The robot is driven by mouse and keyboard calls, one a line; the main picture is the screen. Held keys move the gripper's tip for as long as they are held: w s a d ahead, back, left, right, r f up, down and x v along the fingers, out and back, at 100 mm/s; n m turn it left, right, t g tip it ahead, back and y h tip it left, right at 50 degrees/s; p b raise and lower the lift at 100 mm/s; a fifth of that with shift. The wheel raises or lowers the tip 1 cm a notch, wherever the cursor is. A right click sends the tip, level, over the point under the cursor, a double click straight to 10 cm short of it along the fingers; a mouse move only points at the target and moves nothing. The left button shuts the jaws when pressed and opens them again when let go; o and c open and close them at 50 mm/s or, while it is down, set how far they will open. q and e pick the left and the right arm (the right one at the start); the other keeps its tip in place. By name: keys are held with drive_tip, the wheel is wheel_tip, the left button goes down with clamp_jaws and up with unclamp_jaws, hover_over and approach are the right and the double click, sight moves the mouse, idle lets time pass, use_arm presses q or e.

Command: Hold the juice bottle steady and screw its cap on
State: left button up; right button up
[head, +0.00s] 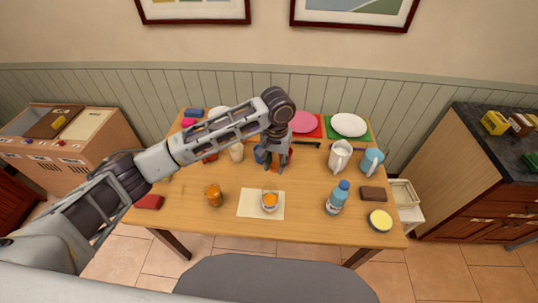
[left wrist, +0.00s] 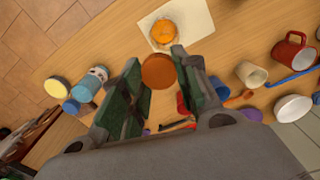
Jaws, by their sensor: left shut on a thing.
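My left gripper (head: 277,160) is above the back middle of the table. In the left wrist view its green-padded fingers (left wrist: 158,82) are shut on a round orange-brown cap (left wrist: 158,71). An open, clear-walled juice bottle (head: 269,201) with orange contents stands upright on a cream mat (head: 250,205) near the table's front. It also shows from above in the left wrist view (left wrist: 163,33). The cap is apart from this bottle, farther back on the table side. No gripper touches the bottle. My right gripper is in neither view.
An orange jar (head: 214,195) stands left of the mat. Bare wood surrounds the mat.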

sight(271, 182)
use_arm(q)
drive_tip(key=shift+s+a+f, duration=0.1)
drive_tip(key=shift+a+f, duration=0.2)
drive_tip(key=shift+f, duration=0.2)
drive_tip(key=shift+a+f+n, duration=0.1)
drive_tip(key=shift+a+n, duration=0.35)
drive_tip(key=shift+n, duration=0.15)
drive_tip(key=shift+s+f, duration=0.1)
drive_tip(key=shift+f, duration=1.9)
